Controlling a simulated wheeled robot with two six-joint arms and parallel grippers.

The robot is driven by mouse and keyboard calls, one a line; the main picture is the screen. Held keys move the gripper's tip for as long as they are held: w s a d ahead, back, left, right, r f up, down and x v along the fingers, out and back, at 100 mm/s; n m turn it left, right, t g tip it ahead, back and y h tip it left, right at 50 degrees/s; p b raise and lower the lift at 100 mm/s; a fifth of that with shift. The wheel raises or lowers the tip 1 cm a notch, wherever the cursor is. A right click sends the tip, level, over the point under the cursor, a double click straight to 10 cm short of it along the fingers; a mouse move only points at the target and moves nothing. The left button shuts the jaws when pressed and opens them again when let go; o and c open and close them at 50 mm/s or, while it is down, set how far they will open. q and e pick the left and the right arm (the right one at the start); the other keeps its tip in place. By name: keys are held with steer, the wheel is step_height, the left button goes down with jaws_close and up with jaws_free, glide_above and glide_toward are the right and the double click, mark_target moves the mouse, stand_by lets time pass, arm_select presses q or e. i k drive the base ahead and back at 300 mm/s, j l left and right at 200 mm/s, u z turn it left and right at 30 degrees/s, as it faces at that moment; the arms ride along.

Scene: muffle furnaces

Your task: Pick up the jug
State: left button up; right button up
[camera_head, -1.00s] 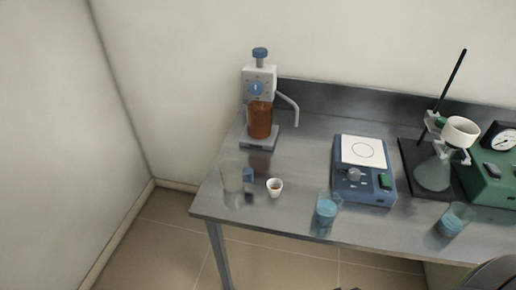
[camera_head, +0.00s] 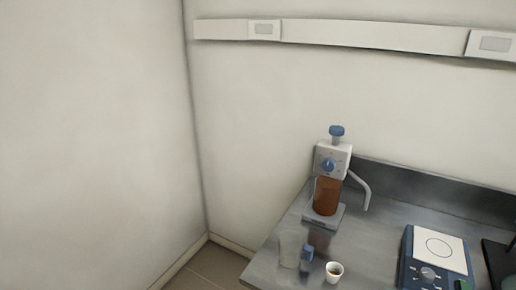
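A clear, see-through vessel (camera_head: 289,250) with a blue part (camera_head: 307,257) at its right side stands near the left end of the steel bench (camera_head: 378,238). It looks like the jug, but its outline is faint. A small white cup (camera_head: 334,271) with something brown inside stands just right of it. Neither of my grippers shows in this view.
A dispenser (camera_head: 328,195) with a brown bottle, blue knob and bent spout stands behind the clear vessel. A blue stirrer with a white plate (camera_head: 436,251) is to the right. A dark stand base (camera_head: 500,262) is cut off at the right edge. A wall (camera_head: 95,140) closes the left.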

mark_target(292, 245)
steer(key=k+l+u, duration=0.15)
steer(key=l+u, duration=0.2)
steer(key=k+l+u, duration=0.2)
steer(key=u, duration=0.2)
steer(key=k+l+u, duration=0.2)
steer(key=u, duration=0.15)
